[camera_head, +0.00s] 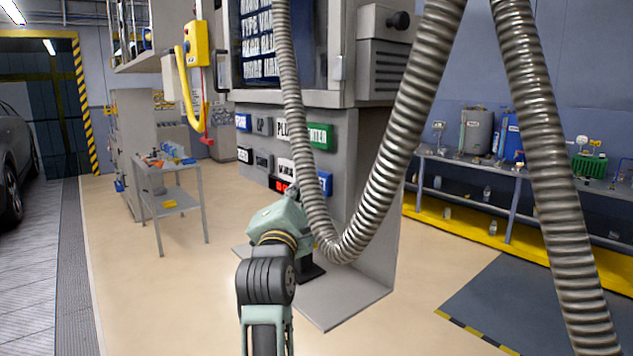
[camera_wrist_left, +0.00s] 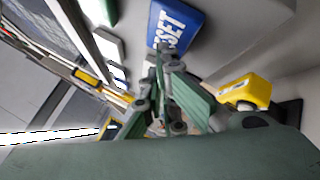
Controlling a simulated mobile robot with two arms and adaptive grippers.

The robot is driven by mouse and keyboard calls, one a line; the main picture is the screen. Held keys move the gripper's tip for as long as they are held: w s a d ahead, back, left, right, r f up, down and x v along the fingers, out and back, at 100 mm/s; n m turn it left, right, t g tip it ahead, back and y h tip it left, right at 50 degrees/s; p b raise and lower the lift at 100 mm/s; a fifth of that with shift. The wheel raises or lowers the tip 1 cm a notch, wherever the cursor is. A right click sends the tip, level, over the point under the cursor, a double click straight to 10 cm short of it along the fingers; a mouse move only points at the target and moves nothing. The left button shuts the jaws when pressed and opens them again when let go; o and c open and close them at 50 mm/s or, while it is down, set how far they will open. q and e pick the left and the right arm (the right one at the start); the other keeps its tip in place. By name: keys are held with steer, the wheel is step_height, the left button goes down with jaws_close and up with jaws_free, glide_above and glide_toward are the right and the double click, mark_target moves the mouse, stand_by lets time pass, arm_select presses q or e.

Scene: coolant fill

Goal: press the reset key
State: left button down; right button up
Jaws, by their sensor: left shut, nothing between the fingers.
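The reset key is a blue block with white letters; in the left wrist view the blue key (camera_wrist_left: 174,27) shows "SET". In the head view a blue key (camera_head: 325,183) sits at the lower right of the panel's key rows, partly behind a hose. My left gripper (camera_head: 291,190) is in front of the panel's lower keys. In the left wrist view its fingertips (camera_wrist_left: 160,57) are shut and empty, close to the key's lower edge. I cannot tell whether they touch it. My right gripper is not in view.
Ribbed metal hoses (camera_head: 392,165) hang across the machine's front (camera_head: 352,150). Other keys, such as a green one (camera_head: 320,136), sit beside and above. A yellow part (camera_wrist_left: 247,90) is near the gripper. A cart (camera_head: 167,195) stands left, a bench (camera_head: 470,165) right.

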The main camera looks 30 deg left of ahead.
arm_select(q)
steer(key=shift+s+a, duration=0.1)
steer(key=shift+s, duration=0.15)
steer(key=s, duration=0.1)
steer(key=s+a, duration=0.1)
steer(key=s, duration=0.1)
steer(key=s+a+p, duration=0.1)
steer(key=shift+s, duration=0.3)
stand_by(0.8)
